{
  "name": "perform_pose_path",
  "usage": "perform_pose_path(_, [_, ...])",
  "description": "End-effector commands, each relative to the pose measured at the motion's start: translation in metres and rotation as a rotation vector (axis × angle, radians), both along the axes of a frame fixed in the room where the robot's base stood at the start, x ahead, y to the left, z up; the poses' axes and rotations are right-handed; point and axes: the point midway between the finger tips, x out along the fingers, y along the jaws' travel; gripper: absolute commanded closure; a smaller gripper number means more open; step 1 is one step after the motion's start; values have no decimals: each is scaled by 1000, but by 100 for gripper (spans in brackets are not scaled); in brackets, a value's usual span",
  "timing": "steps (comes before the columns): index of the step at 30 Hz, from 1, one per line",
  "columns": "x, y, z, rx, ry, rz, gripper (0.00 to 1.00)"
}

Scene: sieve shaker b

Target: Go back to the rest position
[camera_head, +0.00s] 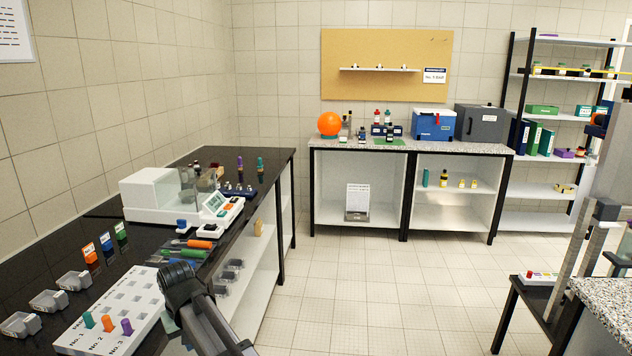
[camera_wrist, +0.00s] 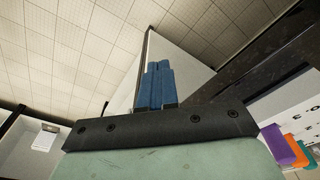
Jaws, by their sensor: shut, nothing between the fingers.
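My gripper (camera_wrist: 159,84) shows in the wrist view as two blue fingers side by side, shut with nothing between them. In the head view my dark arm reaches in from the bottom, beside the front edge of the black left bench (camera_head: 62,238); the fingers cannot be made out there. A white numbered rack (camera_head: 142,315) stands on the bench just left of my arm, holding a teal, an orange and a purple plug. The purple (camera_wrist: 277,145) and orange (camera_wrist: 298,150) plugs show at the right of the wrist view, apart from the fingers.
A white balance (camera_head: 150,192), several clear trays (camera_head: 73,281) and coloured-handled tools (camera_head: 200,244) lie on the left bench. A grey speckled table (camera_head: 610,305) stands at right. The tiled floor (camera_head: 380,285) between is clear.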

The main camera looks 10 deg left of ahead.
Motion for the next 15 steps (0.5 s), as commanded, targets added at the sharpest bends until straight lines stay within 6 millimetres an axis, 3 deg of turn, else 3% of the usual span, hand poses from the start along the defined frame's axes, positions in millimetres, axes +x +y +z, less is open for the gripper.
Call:
perform_pose_path(1, [11, -26, -15, -4, 4, -32, 100])
perform_pose_path(6, [44, -97, -58, -14, 14, -127, 100])
perform_pose_path(15, [76, -226, -125, -25, 34, -295, 100])
